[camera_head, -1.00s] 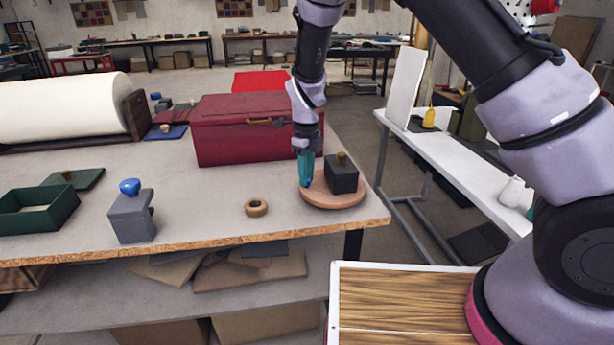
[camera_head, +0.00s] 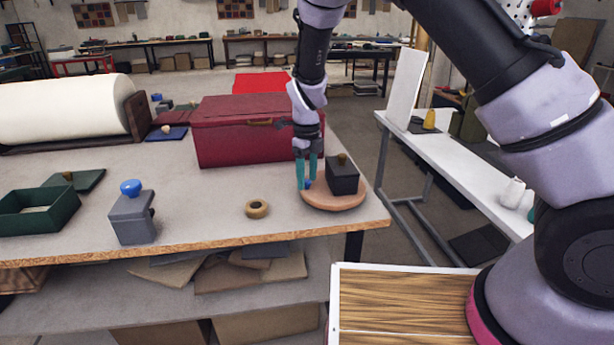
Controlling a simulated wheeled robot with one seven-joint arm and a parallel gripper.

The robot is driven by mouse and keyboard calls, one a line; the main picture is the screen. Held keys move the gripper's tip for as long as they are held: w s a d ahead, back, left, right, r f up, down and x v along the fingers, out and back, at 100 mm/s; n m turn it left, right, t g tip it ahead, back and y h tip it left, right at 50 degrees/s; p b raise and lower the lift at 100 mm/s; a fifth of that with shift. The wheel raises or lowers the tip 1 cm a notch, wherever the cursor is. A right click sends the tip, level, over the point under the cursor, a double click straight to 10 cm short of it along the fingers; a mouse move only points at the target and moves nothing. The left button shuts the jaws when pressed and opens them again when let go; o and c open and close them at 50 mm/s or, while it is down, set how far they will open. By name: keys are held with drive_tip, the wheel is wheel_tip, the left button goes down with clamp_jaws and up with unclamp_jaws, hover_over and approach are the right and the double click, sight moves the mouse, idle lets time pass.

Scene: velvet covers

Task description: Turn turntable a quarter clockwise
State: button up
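The turntable (camera_head: 345,203) is a round, tan wooden disc near the right front corner of the grey table. A dark box with a brass knob (camera_head: 342,176) stands on its right part. A small blue piece (camera_head: 308,184) shows at the disc's left side, low by my fingertips. My gripper (camera_head: 306,184) points down over the left part of the disc, left of the dark box. Its two teal fingers stand apart with a gap between them. Whether the fingertips touch the blue piece or the disc I cannot tell.
A dark red chest (camera_head: 245,140) stands close behind and left of the turntable. A tan ring (camera_head: 257,209) lies to its left. A grey block with a blue knob (camera_head: 132,215) and a green tray (camera_head: 38,212) are farther left. The table's front edge (camera_head: 200,250) is near.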

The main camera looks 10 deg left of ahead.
wheel_tip(320, 180, up, 11)
idle(0.4)
drive_tip(key=shift+f, duration=0.1)
drive_tip(key=s+d+r+n+t+y, duration=0.3)
drive_tip(key=d+r+n, duration=0.6)
drive_tip(key=d+r, duration=1)
drive_tip(key=s+d+r+n+t+h, duration=0.1)
drive_tip(key=s+d+r+n+t, duration=0.3)
drive_tip(key=s+d+n, duration=0.6)
drive_tip(key=shift+s+d+r+n, duration=0.3)
drive_tip(key=shift+s+d+r, duration=0.3)
drive_tip(key=shift+s+d, duration=1.5)
